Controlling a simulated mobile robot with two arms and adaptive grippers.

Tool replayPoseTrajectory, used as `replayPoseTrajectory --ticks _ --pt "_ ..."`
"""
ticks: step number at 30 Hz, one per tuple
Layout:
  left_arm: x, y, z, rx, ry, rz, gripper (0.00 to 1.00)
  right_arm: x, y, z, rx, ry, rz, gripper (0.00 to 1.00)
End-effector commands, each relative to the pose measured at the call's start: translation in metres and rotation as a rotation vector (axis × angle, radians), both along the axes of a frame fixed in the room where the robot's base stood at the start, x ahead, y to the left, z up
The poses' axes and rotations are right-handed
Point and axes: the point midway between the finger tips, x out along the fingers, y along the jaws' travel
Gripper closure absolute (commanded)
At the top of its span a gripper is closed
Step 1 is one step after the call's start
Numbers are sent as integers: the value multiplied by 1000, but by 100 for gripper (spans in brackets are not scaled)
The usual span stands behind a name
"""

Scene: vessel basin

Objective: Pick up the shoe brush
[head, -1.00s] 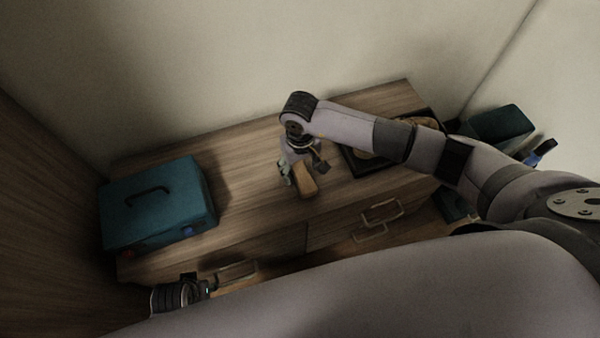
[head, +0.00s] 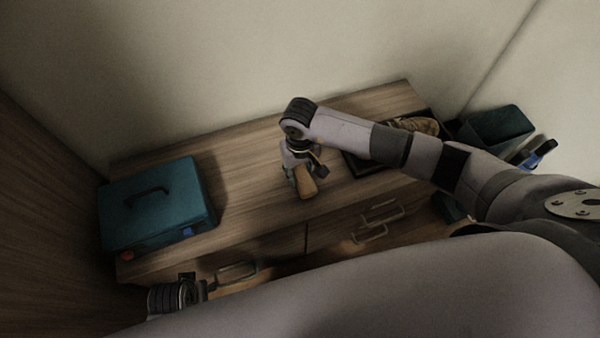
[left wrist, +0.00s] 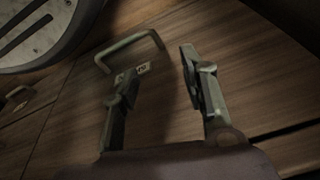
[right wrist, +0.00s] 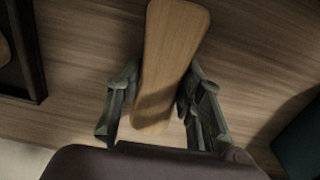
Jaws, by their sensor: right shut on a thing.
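The shoe brush, with a light wooden back, lies on top of the wooden cabinet; it shows in the head view (head: 305,185) and in the right wrist view (right wrist: 172,60). My right gripper (head: 303,176) is above the cabinet top with its fingers on either side of the brush. In the right wrist view the right gripper (right wrist: 155,105) is shut on the brush near its lower end. The brush's underside is hidden. My left gripper (left wrist: 155,85) is open and empty in front of the cabinet's drawer front, near a drawer handle (left wrist: 130,48).
A teal toolbox (head: 160,205) stands on the cabinet's left end. A dark tray (head: 360,162) with a brown shoe (head: 418,125) lies at the right, partly behind my right arm. A dark teal bin (head: 497,130) stands right of the cabinet. The cabinet top (head: 245,160) is clear between toolbox and brush.

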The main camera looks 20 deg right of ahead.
Motion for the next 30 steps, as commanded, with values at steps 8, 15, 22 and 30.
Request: replayPoseTrajectory --ticks 8,15,22,30 --pt "1 0 0 0 -1 0 60 0 0 0 0 -1 0 96" --pt "2 0 1 0 -3 0 60 1 0 3 0 -1 0 96" --pt "2 1 -7 2 -4 -2 60 2 0 26 0 -5 1 96" --pt "-14 2 -36 3 21 -5 60 2 0 97 0 -7 3 96"
